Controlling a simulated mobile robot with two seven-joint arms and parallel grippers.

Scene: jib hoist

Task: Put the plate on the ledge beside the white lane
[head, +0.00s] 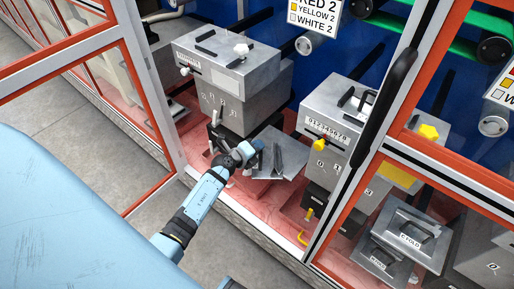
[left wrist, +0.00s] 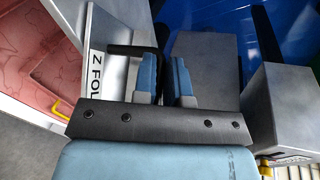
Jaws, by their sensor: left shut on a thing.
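My left gripper (head: 252,154) is shut on a grey metal plate (head: 283,153), held tilted in front of the gap between two grey machines. The machine with the white knob (head: 240,49), which appears to be the white lane, stands behind and left of the plate. I cannot clearly make out the ledge beside it. My right gripper is not in view.
The machine with the yellow knob (head: 318,143) stands just right of the plate. Orange-and-white frame posts (head: 150,95) bound the opening. A pink floor (head: 262,205) with a yellow hook (head: 305,228) lies below.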

